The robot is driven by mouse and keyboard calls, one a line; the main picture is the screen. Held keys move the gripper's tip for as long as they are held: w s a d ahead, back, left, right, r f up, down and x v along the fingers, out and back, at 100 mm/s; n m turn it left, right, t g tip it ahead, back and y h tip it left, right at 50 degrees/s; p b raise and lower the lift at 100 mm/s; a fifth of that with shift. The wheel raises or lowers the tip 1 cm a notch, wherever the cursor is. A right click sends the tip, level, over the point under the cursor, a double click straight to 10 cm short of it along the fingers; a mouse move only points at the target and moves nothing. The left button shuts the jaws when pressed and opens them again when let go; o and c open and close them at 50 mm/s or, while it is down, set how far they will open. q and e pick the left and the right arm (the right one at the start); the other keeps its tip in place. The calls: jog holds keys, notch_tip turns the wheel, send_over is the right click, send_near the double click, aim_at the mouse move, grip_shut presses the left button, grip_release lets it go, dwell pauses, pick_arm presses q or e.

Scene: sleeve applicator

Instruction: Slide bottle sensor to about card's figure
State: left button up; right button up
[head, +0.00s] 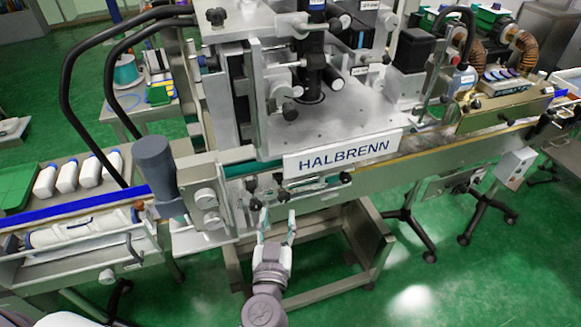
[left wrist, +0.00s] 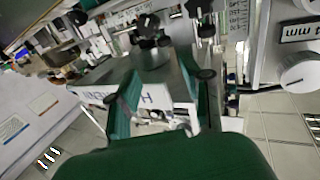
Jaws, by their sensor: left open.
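My left gripper (head: 277,218) is open and empty, low in front of the labelling machine (head: 330,125), its fingertips just below the rail under the HALBRENN plate (head: 343,158). Small clamps and knobs (head: 285,195) sit on that rail just above the fingers; I cannot tell which of them is the bottle sensor. In the left wrist view the two green fingers stand apart, with the plate (left wrist: 150,96) and a dark knob (left wrist: 150,45) showing between and beyond them. No figure on a card can be read. My right gripper is not in view.
A conveyor (head: 450,145) runs across the machine. A steel frame (head: 345,250) stands under the machine.

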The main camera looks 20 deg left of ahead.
pick_arm(q)
send_near(279, 179)
jog(key=w, duration=0.4)
jog(key=w+a, duration=0.1)
jog(key=w, duration=0.2)
jog(key=w+a, duration=0.1)
jog(key=w, duration=0.2)
jog(key=shift+p, duration=0.35)
jog(key=shift+w+a, duration=0.1)
jog(key=shift+w, duration=0.4)
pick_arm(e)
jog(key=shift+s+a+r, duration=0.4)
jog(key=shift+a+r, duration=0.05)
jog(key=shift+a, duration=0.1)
pick_arm(q)
grip_shut()
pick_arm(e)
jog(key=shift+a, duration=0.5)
